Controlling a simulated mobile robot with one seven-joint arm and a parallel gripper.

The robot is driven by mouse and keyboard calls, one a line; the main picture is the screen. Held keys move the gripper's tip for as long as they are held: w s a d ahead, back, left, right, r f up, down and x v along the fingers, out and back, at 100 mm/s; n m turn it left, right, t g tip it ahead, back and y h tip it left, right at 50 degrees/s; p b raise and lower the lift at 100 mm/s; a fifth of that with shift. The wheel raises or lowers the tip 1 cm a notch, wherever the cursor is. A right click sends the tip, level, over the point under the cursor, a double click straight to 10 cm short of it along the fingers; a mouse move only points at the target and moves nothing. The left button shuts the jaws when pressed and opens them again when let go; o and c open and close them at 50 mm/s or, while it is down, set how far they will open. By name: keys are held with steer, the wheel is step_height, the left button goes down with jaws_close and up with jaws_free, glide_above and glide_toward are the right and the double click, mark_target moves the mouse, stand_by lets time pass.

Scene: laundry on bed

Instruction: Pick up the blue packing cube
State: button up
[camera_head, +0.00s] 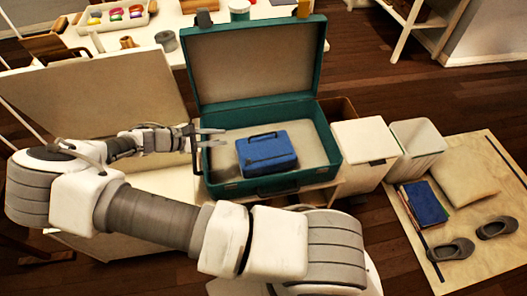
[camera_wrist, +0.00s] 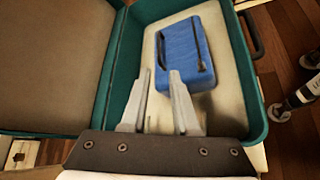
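The blue packing cube (camera_head: 267,152) lies inside the open teal suitcase (camera_head: 237,187), on its pale lining. It has a dark handle or strap on top. In the wrist view the cube (camera_wrist: 184,50) lies just beyond my fingertips, ahead and slightly right. My gripper (camera_head: 222,137) reaches in over the suitcase's left side, to the left of the cube. In the wrist view my gripper (camera_wrist: 162,76) has its two fingers apart with nothing between them. The fingers do not appear to be around the cube.
The suitcase lid (camera_head: 253,62) stands upright at the back. A white bin (camera_head: 416,140) and a white lidded box (camera_head: 363,148) stand to the right. A mat (camera_head: 468,258) holds a cushion, a blue book and shoes. A table with small items is behind.

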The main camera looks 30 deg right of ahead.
steer(key=b, duration=0.3)
glide_toward(262, 135)
steer(key=x, duration=0.2)
steer(key=shift+s+d+f, duration=0.15)
steer(key=shift+d+f, duration=0.15)
steer(key=shift+w+b+x, duration=0.1)
steer(key=shift+b+x, duration=0.35)
steer(key=shift+x, duration=1.15)
steer(key=shift+w+b+x, duration=0.15)
steer(key=shift+b+x, duration=0.25)
steer(key=shift+x, duration=1.25)
steer(key=shift+r, duration=0.15)
jaws_close()
steer(key=shift+s, duration=0.1)
